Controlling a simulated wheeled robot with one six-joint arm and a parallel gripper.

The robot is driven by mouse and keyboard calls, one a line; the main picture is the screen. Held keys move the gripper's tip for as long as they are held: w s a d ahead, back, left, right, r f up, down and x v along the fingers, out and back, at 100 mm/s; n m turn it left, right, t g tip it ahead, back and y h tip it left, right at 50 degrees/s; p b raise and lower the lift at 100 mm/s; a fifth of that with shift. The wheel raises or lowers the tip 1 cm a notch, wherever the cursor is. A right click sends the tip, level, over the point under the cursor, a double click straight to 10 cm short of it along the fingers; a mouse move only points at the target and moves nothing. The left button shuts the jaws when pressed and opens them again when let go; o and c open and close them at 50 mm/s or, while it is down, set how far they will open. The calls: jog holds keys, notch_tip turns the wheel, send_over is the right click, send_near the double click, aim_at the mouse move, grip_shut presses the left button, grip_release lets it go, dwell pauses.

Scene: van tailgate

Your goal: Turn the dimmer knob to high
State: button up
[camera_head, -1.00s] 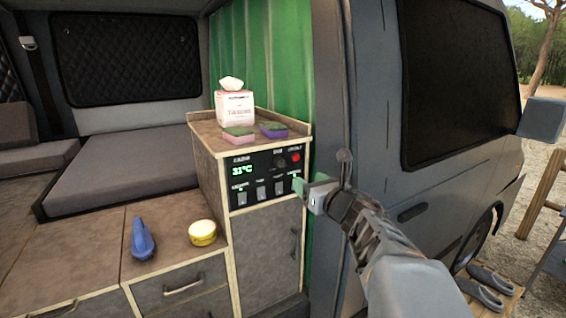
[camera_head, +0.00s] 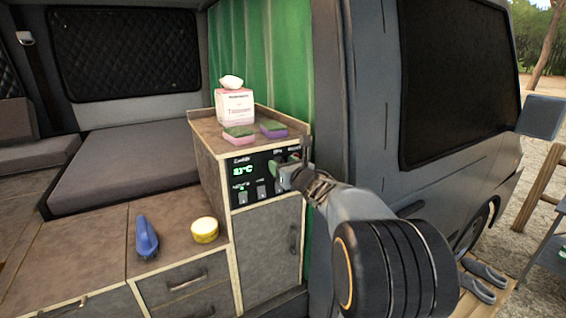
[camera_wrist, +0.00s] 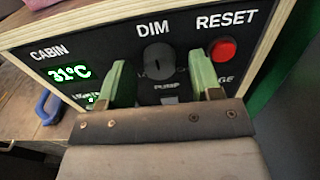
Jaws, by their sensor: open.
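The dimmer knob (camera_wrist: 157,60) is a dark round knob under the word DIM on the black control panel (camera_head: 240,184). A faint short mark shows near its top in the wrist view; its exact setting is hard to read. My gripper (camera_wrist: 157,57) is open, with one green finger on each side of the knob. I cannot tell whether either finger touches it. In the head view my gripper (camera_head: 285,172) is at the panel's right part and largely hides the knob.
A red RESET button (camera_wrist: 222,50) sits close right of the right finger. Switches (camera_head: 261,191) line the panel below. Sponges (camera_head: 272,130) and a tissue box (camera_head: 235,106) stand on the cabinet top.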

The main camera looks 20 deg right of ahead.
jog(key=shift+w, duration=0.1)
jog(key=c, duration=0.9)
jog(key=shift+m+b, duration=0.35)
jog(key=shift+m, duration=0.05)
jog(key=m+b, duration=0.1)
jog(key=m, duration=1.3)
jog(key=shift+r+m+b, duration=0.2)
jog(key=shift+m+b, duration=0.2)
jog(key=m+p, duration=0.2)
jog(key=m, duration=0.4)
jog(key=shift+r+m, duration=0.15)
jog(key=shift+m, duration=0.15)
